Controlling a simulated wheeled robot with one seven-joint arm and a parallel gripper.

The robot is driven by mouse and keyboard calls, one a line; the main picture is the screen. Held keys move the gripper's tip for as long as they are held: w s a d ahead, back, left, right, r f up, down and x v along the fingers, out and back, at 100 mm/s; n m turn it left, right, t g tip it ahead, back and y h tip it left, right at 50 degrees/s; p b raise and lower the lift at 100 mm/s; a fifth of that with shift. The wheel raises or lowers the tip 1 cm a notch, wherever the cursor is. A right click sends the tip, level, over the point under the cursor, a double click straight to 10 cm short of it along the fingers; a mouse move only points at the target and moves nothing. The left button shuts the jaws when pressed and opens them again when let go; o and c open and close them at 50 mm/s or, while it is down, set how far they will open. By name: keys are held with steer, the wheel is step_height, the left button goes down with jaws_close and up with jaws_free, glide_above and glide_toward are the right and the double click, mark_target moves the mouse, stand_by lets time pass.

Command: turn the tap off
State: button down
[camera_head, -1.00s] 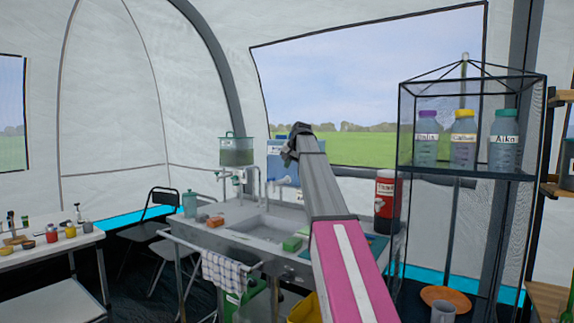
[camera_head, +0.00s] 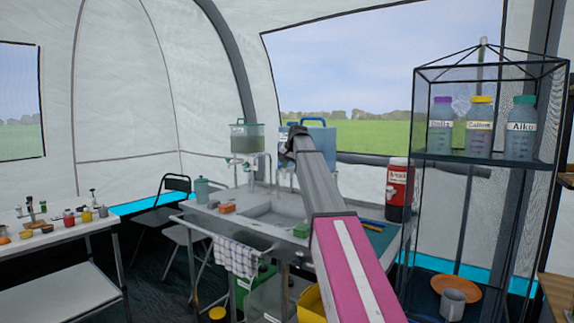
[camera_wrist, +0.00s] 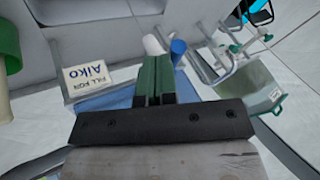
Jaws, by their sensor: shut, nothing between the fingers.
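In the wrist view, white pipework with green levers (camera_wrist: 236,48) stands at upper right, to the right of my fingers. A blue tap-like piece (camera_wrist: 178,47) and a white cylinder lie just past my fingertips. I cannot tell which tap is meant, or whether water runs. My gripper (camera_wrist: 157,62) is shut and empty, with dark green fingers. Its wrist shows above the sink in the head view (camera_head: 297,138), in front of the blue container (camera_head: 318,138); its fingertips are hidden there.
A red dispenser (camera_head: 398,185) stands right of the sink, near a hanging shelf (camera_head: 480,160) with bottles.

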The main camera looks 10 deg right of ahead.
steer(key=shift+w+a+m+h, duration=0.2)
steer(key=shift+a+m, duration=0.15)
steer(key=shift+a, duration=0.25)
steer(key=shift+w+a+m+h, duration=0.1)
steer(key=shift+a+m+h, duration=0.1)
steer(key=shift+a+m, duration=0.3)
